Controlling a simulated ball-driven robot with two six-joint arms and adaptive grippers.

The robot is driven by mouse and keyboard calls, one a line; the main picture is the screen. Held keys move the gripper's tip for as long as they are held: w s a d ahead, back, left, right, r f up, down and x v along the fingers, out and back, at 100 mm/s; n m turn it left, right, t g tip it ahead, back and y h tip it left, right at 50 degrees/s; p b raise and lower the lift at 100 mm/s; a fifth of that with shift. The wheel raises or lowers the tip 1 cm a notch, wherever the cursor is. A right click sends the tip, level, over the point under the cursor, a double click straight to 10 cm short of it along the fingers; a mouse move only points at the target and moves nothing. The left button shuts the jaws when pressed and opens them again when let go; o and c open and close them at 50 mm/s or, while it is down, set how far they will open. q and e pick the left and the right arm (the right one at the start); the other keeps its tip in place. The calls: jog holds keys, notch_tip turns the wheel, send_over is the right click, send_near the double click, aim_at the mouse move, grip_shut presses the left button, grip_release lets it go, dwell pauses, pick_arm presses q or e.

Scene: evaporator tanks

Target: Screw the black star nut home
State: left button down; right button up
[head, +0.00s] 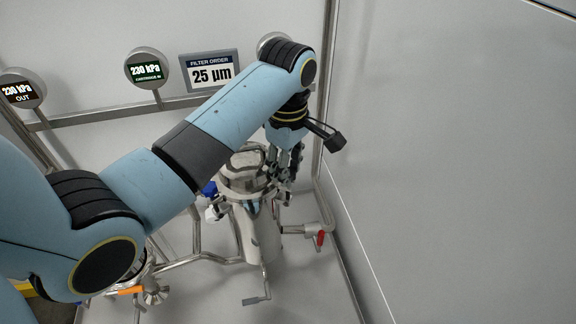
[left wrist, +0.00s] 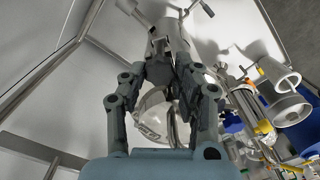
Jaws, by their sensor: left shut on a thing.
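My left gripper (head: 286,165) reaches down at the right side of the lid of the steel filter housing (head: 258,232). In the left wrist view, its two fingers (left wrist: 166,68) come together in front of the shiny steel of the housing (left wrist: 150,108). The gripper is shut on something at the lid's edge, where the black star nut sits. My right gripper is not in view.
Gauges (head: 147,69) and a "25 µm" filter order sign (head: 212,71) are on the rail behind. A red-handled valve (head: 319,238) juts out low at the right. A blue part (left wrist: 232,122) shows in the left wrist view. A bare wall (head: 450,150) stands at the right.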

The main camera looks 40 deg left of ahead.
pick_arm(q)
jog(key=shift+f+m, duration=0.1)
jog(key=shift+m, duration=0.5)
jog(key=shift+s, duration=0.1)
jog(key=c, duration=0.9)
grip_release()
jog(key=shift+c, duration=0.2)
